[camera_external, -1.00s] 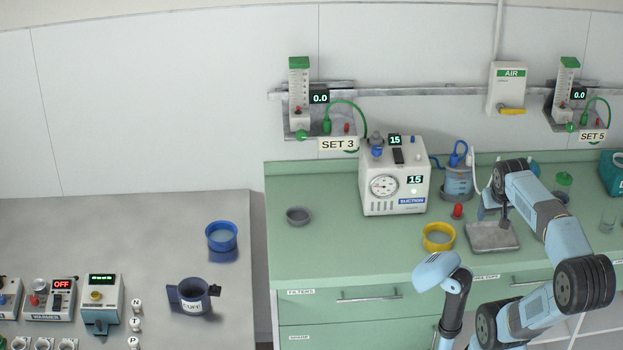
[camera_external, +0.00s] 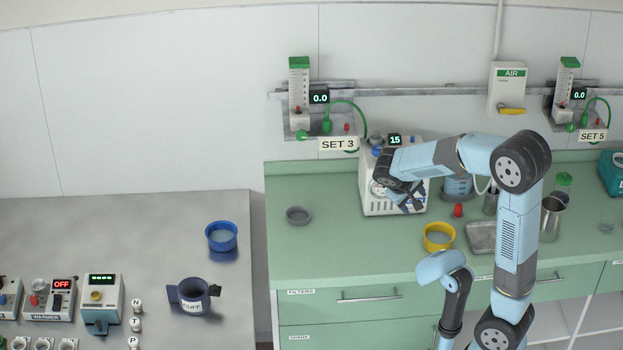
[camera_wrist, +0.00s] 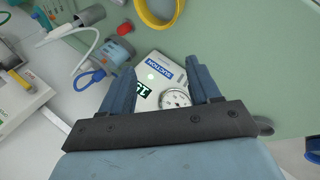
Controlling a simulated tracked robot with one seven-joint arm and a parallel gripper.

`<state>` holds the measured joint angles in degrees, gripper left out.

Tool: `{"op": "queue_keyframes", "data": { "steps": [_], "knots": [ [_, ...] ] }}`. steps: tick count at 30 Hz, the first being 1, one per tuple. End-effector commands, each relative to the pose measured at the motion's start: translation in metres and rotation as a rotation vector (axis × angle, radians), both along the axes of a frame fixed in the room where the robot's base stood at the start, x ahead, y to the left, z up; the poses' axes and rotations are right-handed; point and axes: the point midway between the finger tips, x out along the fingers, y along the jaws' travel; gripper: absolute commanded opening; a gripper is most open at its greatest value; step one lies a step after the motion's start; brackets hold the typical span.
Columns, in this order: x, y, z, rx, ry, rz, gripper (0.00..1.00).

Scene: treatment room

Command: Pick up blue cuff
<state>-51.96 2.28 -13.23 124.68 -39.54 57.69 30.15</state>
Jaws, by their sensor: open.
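A dark blue cuff (camera_external: 196,297) with a white label reading CUFF stands on the grey table at the left in the external view. A brighter blue ring (camera_external: 221,237) stands behind it on the same table. A blue rim (camera_wrist: 313,151) shows at the right edge of the wrist view; it looks like that ring. My gripper (camera_external: 412,203) is in front of the suction unit over the green counter, well to the right of the cuff. In the wrist view my gripper (camera_wrist: 162,76) is open and empty, with the suction unit seen between its fingers.
The suction unit (camera_external: 378,203) stands on the green counter (camera_external: 320,255). A yellow ring (camera_external: 439,237), a small grey cup (camera_external: 298,215) and a metal tray (camera_external: 481,237) are also there. Several control boxes (camera_external: 102,303) line the grey table's (camera_external: 130,235) front left.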

Motion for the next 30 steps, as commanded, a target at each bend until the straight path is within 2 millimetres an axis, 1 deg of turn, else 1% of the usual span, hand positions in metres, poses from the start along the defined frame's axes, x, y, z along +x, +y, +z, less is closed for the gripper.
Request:
{"op": "queue_keyframes", "data": {
  "steps": [1, 5, 6, 8, 9, 11, 12, 17, 18, 20, 21, 23, 24, 26, 27, 29, 30],
  "knots": [
    [0.003, 0.02, -0.008, -0.037, -0.01, 0.034, 0.62],
    [0.009, 0.065, -0.024, -0.121, -0.056, 0.109, 0.62],
    [0.01, 0.079, -0.029, -0.145, -0.073, 0.134, 0.62],
    [0.01, 0.102, -0.037, -0.181, -0.101, 0.173, 0.62],
    [0.009, 0.117, -0.043, -0.204, -0.12, 0.197, 0.62],
    [0.007, 0.14, -0.05, -0.238, -0.153, 0.237, 0.62],
    [0.005, 0.155, -0.056, -0.261, -0.174, 0.265, 0.62],
    [-0.011, 0.22, -0.078, -0.338, -0.278, 0.382, 0.62],
    [-0.017, 0.236, -0.084, -0.355, -0.305, 0.413, 0.62],
    [-0.026, 0.26, -0.092, -0.38, -0.349, 0.46, 0.62],
    [-0.034, 0.276, -0.098, -0.395, -0.38, 0.491, 0.62],
    [-0.047, 0.301, -0.107, -0.416, -0.428, 0.542, 0.62],
    [-0.056, 0.317, -0.113, -0.429, -0.459, 0.576, 0.62],
    [-0.071, 0.341, -0.122, -0.445, -0.509, 0.628, 0.62],
    [-0.083, 0.357, -0.128, -0.453, -0.544, 0.664, 0.62],
    [-0.102, 0.38, -0.138, -0.465, -0.596, 0.719, 0.62],
    [-0.115, 0.395, -0.144, -0.471, -0.633, 0.756, 0.62]
  ]
}}
